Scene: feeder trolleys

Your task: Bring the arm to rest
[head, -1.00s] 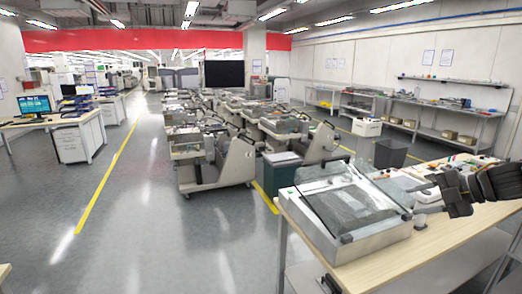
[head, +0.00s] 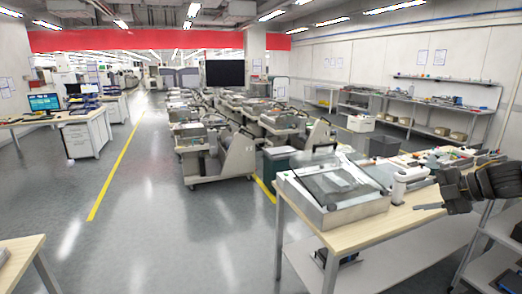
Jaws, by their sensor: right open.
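My right gripper (head: 434,192) is at the right edge of the head view, with its dark arm coming in from the right. It is open, with nothing visible between its fingers. It shows in front of the right part of the wooden-topped workbench (head: 408,216); its height above the top is hard to tell. My left gripper is not in view.
A grey machine with a clear lid (head: 335,181) stands on the workbench, with a white device (head: 399,187) beside it. Feeder trolleys (head: 238,158) stand in rows behind. Another table corner (head: 22,250) is at lower left. The floor left of centre is clear.

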